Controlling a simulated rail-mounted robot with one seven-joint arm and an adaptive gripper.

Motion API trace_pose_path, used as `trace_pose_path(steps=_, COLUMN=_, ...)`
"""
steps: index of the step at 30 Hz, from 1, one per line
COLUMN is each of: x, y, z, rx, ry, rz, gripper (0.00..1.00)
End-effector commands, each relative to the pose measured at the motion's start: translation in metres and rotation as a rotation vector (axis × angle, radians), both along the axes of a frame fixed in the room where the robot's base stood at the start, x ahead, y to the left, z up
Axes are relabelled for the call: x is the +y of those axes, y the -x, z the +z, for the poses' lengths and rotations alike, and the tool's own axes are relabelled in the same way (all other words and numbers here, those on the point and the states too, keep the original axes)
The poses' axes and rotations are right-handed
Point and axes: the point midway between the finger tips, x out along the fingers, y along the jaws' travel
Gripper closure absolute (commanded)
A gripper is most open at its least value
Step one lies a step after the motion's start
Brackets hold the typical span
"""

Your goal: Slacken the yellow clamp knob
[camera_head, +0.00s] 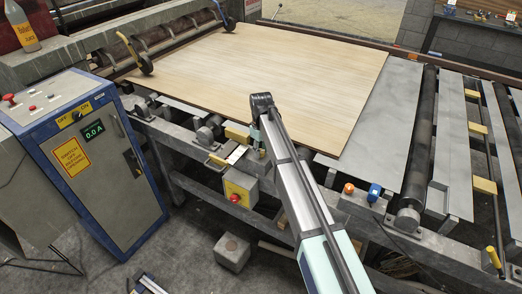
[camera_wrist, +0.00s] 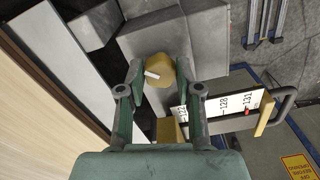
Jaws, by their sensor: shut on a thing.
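The yellow clamp knob (camera_wrist: 160,68) shows in the wrist view, a rounded dull-yellow knob with a small white bar-shaped mark on its face. My gripper (camera_wrist: 160,74) has one finger on each side of it and is shut on it. In the head view my gripper's fingers are mostly hidden by the wrist and arm, beside the machine's front edge. I cannot make out the knob for certain there.
A white scale (camera_wrist: 225,104) with numbers and a red pointer lies right of the knob, with a metal handle (camera_wrist: 284,105) beyond. A large veneer sheet (camera_head: 270,65) covers the table. A blue-edged control cabinet (camera_head: 100,165) reading 0.0 A stands left. A yellow switch box (camera_head: 240,188) hangs below.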

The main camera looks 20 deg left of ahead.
Motion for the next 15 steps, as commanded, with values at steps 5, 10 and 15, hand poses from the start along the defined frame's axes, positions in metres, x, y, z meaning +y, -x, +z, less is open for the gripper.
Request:
trace_pose_path(steps=5, x=-0.0009, y=0.0010, z=-0.0012, rx=0.003, ry=0.002, rz=0.167, gripper=1.00)
trace_pose_path(steps=10, x=-0.0009, y=0.0009, z=-0.0012, rx=0.004, ry=0.003, rz=0.326, gripper=1.00)
trace_pose_path(steps=15, x=-0.0010, y=0.0008, z=-0.0012, rx=0.004, ry=0.003, rz=0.470, gripper=1.00)
